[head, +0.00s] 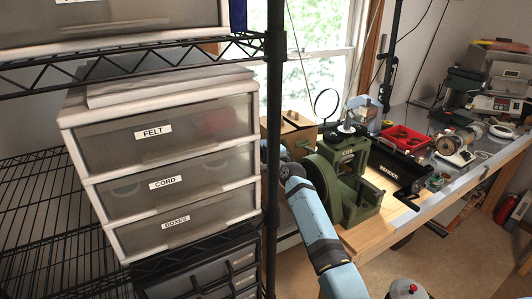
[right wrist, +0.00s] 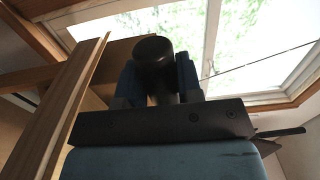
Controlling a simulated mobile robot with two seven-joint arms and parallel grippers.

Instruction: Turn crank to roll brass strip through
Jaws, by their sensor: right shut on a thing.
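The rolling mill (head: 348,172), a green machine, stands on the near left end of the wooden bench. A large green wheel (head: 322,182) is on its left side. My blue right arm rises in front of the mill, and its gripper (right wrist: 160,84) is partly hidden behind the black shelf post in the head view. In the right wrist view the two fingers are shut around a dark round crank handle (right wrist: 154,52). The crank's arm is hidden in the head view. I cannot make out the brass strip. My left gripper is not in view.
A black wire shelf post (head: 273,130) and labelled drawers (head: 160,135) stand close on the left. A wooden box (head: 297,133) is behind the mill. A black bender (head: 398,165) and red tray (head: 405,138) are right of it.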

